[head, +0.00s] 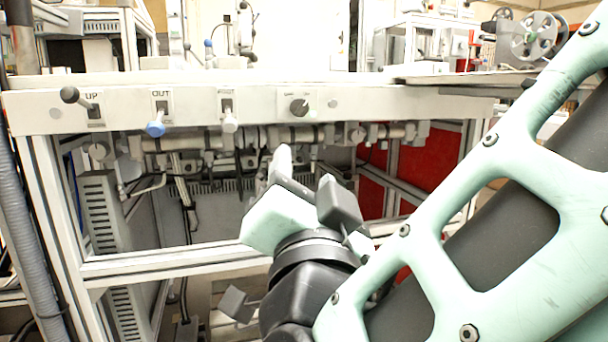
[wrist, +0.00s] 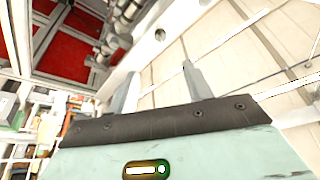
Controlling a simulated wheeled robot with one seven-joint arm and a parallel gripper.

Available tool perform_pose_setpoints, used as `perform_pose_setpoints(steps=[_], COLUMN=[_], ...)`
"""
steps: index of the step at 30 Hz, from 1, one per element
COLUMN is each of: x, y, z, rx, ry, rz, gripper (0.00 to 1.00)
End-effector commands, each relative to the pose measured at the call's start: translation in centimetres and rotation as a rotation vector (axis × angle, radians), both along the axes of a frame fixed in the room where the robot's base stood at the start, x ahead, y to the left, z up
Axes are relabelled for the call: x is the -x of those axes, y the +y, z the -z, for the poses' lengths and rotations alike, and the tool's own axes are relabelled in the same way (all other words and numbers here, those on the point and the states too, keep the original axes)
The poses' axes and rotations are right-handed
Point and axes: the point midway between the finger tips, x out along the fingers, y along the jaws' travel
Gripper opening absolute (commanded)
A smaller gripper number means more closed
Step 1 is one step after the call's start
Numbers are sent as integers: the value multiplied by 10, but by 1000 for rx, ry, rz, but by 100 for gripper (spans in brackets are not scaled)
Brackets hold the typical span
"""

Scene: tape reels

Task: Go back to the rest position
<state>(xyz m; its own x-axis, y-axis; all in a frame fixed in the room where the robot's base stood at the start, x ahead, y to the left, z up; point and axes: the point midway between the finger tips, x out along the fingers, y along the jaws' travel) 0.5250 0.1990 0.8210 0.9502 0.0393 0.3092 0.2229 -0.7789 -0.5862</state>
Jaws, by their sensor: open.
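My gripper (head: 283,162) is in front of the machine, below its front panel, at the middle of the head view. Its pale fingers point up and its mint-green body is tilted. In the wrist view, my gripper (wrist: 163,85) has two grey fingers standing well apart with nothing between them. It is open and empty. My mint-and-black arm fills the right side of the head view and hides part of the machine's frame.
A white panel (head: 365,103) carries an UP lever (head: 70,95), a blue-knobbed OUT lever (head: 155,128), a third white-knobbed lever (head: 229,121) and a black dial (head: 299,106). Pipes and a frame (head: 180,261) lie below. A reel (head: 533,36) stands at the upper right.

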Motion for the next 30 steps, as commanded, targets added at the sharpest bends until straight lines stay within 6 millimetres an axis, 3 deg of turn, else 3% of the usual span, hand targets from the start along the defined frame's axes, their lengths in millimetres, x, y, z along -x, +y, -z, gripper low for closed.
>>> perform_pose_setpoints(steps=[9, 14, 18, 23, 26, 30], x=[-2, -14, -19, -8, 6, 33], y=[1, 16, 36, 47, 43, 21], z=[1, 12, 36, 72, 97, 130], rx=[5, 64, 180, 351, 472, 656], ry=[9, 116, 278, 478, 612, 809], rz=[-10, -133, -314, -509, -613, -736], gripper=[50, 50, 50, 50, 50, 50])
